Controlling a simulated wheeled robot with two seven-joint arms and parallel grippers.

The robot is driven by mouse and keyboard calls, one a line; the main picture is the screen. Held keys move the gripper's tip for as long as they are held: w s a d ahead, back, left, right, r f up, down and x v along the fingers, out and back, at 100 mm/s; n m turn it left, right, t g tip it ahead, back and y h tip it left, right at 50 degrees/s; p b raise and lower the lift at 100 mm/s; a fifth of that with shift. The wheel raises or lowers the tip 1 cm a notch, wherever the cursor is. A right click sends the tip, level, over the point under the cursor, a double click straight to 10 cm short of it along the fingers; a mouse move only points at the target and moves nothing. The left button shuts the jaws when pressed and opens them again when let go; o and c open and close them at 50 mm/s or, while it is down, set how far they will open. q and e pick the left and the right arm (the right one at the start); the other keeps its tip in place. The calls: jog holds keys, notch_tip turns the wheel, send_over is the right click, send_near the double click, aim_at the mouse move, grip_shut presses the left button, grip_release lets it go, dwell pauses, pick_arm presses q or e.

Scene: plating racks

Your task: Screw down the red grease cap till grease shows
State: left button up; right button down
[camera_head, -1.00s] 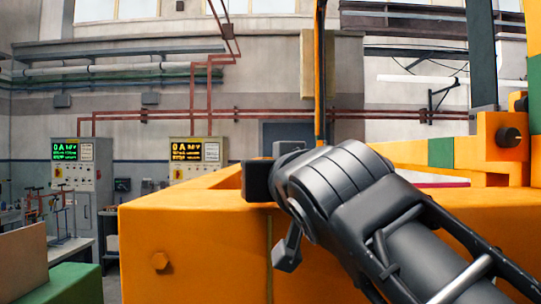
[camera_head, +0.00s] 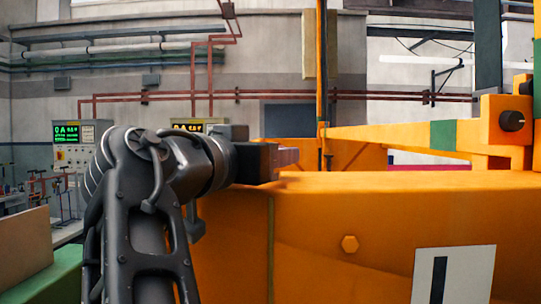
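My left gripper (camera_head: 262,160) comes in from the lower left and points right, at the top edge of the orange frame (camera_head: 310,220). Its dark, blocky end is seen from the side, and the gap between its fingers does not show. A small dull-red piece (camera_head: 288,157) shows just past its tip; I cannot tell whether it is the red grease cap or whether the gripper touches it. No grease can be made out. My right gripper is out of view.
An orange beam (camera_head: 400,138) with a green band runs to a post with a dark knob (camera_head: 512,121) at right. A control cabinet (camera_head: 75,140) stands at back left.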

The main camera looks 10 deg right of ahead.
aim_at(240, 187)
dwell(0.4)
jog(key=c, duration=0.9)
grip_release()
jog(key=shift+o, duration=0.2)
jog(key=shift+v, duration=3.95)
